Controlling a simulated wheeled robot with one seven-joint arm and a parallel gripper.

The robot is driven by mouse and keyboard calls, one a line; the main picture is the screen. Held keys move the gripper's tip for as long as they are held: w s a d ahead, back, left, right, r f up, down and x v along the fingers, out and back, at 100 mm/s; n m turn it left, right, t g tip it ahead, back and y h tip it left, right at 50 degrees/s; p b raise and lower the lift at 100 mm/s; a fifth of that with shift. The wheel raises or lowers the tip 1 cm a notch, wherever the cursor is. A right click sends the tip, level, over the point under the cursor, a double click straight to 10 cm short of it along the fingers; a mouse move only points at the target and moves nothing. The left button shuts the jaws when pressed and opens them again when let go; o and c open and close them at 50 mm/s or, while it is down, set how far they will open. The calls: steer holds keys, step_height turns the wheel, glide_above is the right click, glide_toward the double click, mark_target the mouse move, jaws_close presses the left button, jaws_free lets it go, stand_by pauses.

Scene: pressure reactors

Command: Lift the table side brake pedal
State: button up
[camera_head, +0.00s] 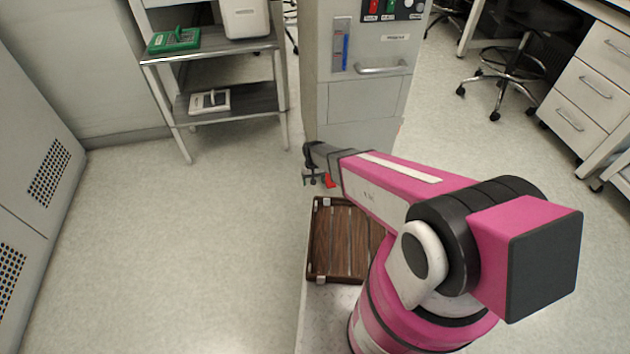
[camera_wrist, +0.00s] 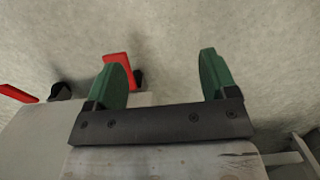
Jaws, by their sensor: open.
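A red pedal (camera_wrist: 118,66) shows in the wrist view, partly covered by my gripper's left finger, with a dark part beside it. A second red pedal (camera_wrist: 18,93) lies at the left edge of the wrist view, near a black castor (camera_wrist: 61,91). My gripper (camera_wrist: 168,62) is open, with two green fingers apart and nothing between them. In the head view, my gripper (camera_head: 314,179) is low in front of the grey cabinet (camera_head: 355,115), next to a small red part (camera_head: 329,181). I cannot tell which pedal that red part is, or whether a finger touches it.
A grey steel trolley (camera_head: 212,53) with a green device (camera_head: 174,40) stands at the back left. Grey vented panels (camera_head: 30,190) line the left side. A white drawer unit (camera_head: 587,85) and a wheeled chair (camera_head: 505,65) are at the right. The floor at left is clear.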

steer(key=t, duration=0.1)
glide_above(331, 183)
step_height(331, 183, down, 11)
steer(key=shift+w, duration=0.1)
stand_by(0.4)
